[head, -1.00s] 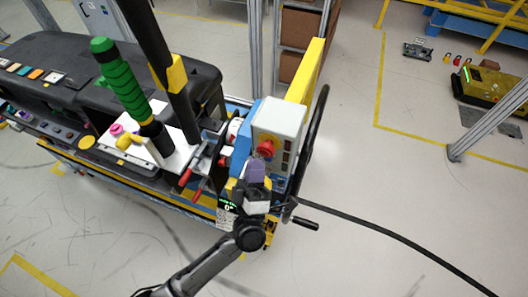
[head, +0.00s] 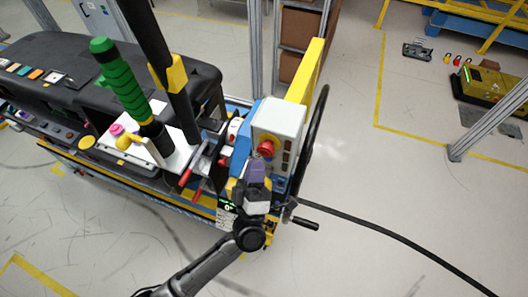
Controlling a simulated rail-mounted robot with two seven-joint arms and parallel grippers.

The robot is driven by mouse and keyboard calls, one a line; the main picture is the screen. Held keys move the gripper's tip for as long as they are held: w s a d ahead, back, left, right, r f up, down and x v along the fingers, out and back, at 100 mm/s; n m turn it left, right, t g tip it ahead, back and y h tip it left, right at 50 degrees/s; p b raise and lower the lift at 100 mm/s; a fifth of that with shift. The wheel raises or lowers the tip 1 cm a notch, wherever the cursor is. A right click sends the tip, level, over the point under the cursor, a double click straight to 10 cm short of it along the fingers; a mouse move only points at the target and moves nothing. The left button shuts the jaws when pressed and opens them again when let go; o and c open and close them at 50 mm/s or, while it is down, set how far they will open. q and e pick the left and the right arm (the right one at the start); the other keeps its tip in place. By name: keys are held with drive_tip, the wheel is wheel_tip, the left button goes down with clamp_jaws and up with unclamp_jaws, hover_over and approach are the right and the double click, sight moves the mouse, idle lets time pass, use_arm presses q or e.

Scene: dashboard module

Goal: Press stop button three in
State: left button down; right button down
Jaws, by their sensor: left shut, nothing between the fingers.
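A red stop button (head: 266,149) sits on the front of a pale grey control box (head: 281,119) at the right end of the dashboard module. My left gripper (head: 256,161) is shut and empty. Its tips are just below and left of the red button; I cannot tell whether they touch it. Another red button (head: 224,162) shows lower left of the box. Whether either button is pressed in is too small to tell. My right gripper is not in view.
A green-gripped lever (head: 121,80) and a black post (head: 166,60) rise left of the box. Red-handled clamps (head: 187,177) stand near my gripper. A black cable (head: 385,233) runs across the floor.

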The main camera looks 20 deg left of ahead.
use_arm(q)
drive_tip(key=shift+w, duration=0.25)
idle(0.6)
drive_tip(key=shift+w, duration=0.2)
drive_tip(key=shift+w, duration=0.1)
idle(0.5)
drive_tip(key=shift+w, duration=0.3)
drive_tip(key=shift+s, duration=0.15)
idle(0.3)
drive_tip(key=shift+s, duration=0.7)
